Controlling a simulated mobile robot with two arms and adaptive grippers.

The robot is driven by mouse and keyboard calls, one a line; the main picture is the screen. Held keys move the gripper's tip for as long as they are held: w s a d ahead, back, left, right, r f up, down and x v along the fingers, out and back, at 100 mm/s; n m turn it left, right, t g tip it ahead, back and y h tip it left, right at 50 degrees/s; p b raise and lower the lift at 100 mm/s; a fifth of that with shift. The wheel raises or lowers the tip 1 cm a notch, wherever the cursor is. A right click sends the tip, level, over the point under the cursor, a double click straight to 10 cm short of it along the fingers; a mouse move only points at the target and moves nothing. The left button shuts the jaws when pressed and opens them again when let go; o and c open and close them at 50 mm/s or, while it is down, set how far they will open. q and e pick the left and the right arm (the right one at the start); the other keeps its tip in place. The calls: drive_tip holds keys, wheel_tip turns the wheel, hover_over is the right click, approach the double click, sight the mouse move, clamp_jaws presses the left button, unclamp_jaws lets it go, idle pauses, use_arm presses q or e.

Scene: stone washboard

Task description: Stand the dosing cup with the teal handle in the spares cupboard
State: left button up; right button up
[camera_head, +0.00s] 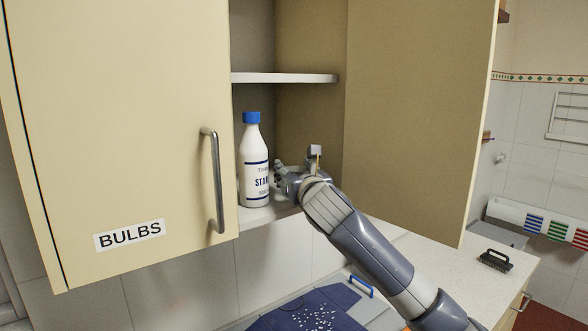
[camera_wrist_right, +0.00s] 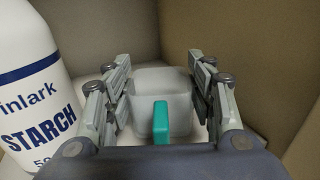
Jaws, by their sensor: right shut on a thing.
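The dosing cup (camera_wrist_right: 148,88), a pale squarish cup with a teal handle (camera_wrist_right: 161,120), is between the fingers of my right gripper in the right wrist view. It looks upright. My right gripper (camera_head: 281,181) is shut on it, inside the open cupboard (camera_head: 283,211), just above the bottom board and right of a starch bottle. I cannot tell whether the cup touches the board. The cup is hidden in the head view. No label shows on this cupboard or its open door (camera_head: 415,110). My left gripper is not in view.
The white starch bottle (camera_head: 255,170) with a blue cap stands close left of my right gripper. A shelf (camera_head: 285,78) is above. The closed door at left is labelled BULBS (camera_head: 129,235). The counter (camera_head: 440,262) below holds a black brush (camera_head: 495,260).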

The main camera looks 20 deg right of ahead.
drive_tip(key=shift+s, duration=0.2)
drive_tip(key=shift+f, duration=0.25)
drive_tip(key=o, duration=0.8)
drive_tip(key=shift+c, duration=0.2)
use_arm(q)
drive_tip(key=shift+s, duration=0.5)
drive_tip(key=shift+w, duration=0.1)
use_arm(e)
drive_tip(key=shift+r, duration=0.2)
drive_tip(key=shift+s+b, duration=0.25)
drive_tip(key=shift+b, duration=0.05)
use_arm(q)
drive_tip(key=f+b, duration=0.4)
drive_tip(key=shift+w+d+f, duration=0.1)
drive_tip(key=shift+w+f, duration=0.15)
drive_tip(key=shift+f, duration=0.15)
use_arm(e)
drive_tip(key=s, duration=1.1)
drive_tip(key=shift+s+a, duration=0.25)
